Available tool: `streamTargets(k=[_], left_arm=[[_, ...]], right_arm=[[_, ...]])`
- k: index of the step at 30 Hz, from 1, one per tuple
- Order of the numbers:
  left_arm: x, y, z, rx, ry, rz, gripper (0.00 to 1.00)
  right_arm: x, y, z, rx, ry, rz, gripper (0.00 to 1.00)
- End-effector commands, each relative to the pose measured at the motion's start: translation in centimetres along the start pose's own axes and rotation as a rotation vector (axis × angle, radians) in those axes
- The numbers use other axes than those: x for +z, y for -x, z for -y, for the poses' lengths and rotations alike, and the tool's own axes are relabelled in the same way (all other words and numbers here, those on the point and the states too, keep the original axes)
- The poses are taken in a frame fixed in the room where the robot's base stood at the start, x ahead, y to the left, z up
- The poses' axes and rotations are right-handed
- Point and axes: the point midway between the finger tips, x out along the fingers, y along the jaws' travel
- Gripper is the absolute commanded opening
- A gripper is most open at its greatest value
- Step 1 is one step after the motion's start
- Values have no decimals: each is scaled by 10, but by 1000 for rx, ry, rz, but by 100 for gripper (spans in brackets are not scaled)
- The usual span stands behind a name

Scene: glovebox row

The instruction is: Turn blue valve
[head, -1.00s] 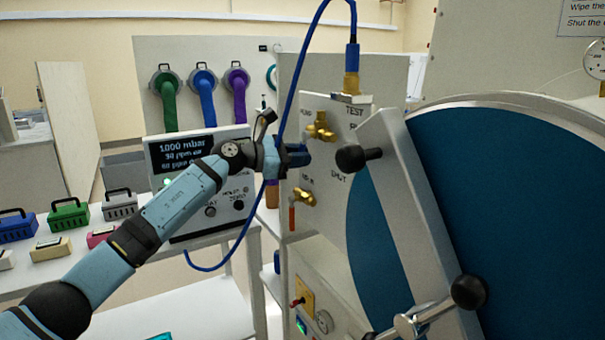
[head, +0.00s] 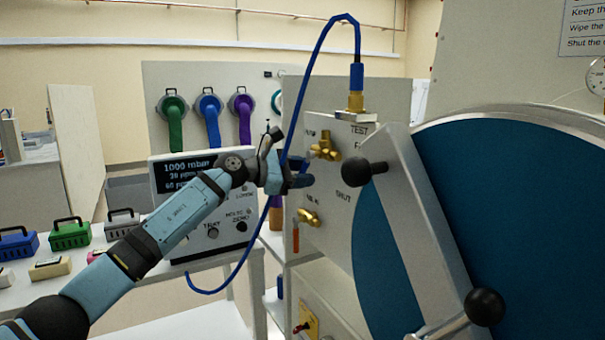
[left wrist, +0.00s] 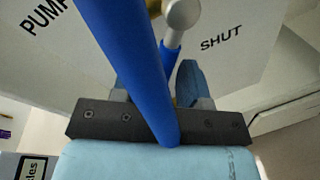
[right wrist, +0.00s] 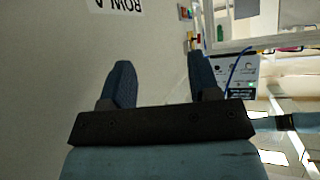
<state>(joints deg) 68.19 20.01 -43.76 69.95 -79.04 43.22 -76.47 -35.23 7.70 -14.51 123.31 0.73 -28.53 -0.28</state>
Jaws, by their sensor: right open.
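The brass valve (head: 323,147) under the pump label is on the grey panel in the head view. In the left wrist view its silver-grey hub (left wrist: 182,14) and a blue lever (left wrist: 171,62) show. My left gripper (head: 299,180) is at the lever, just below the valve body. The lever runs down between its fingers. The blue hose (left wrist: 140,60) crosses in front of the left finger, so I cannot tell whether the fingers press on the lever. My right gripper (right wrist: 160,78) is open and empty, facing a pale wall.
The blue hose loops from the brass TEST fitting (head: 356,100) past my left gripper. A valve with an orange handle (head: 295,240) sits below. A round blue door (head: 530,220) with black knobs stands right. A display box (head: 195,235) stands behind my left arm.

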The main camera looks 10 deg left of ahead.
Motion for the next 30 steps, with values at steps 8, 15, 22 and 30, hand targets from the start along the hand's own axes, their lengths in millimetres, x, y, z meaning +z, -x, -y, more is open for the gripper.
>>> streamTargets(k=[8,15,22,30], left_arm=[[0,1,0,0,0,0,40],[-1,34,0,1,-1,-2,40],[-1,87,0,1,-1,-2,40],[-1,130,0,0,0,-2,40]], right_arm=[[2,-1,0,0,0,3,56],[1,-1,0,0,0,2,56],[-1,0,0,0,0,-3,56],[-1,0,0,0,-1,-5,56]])
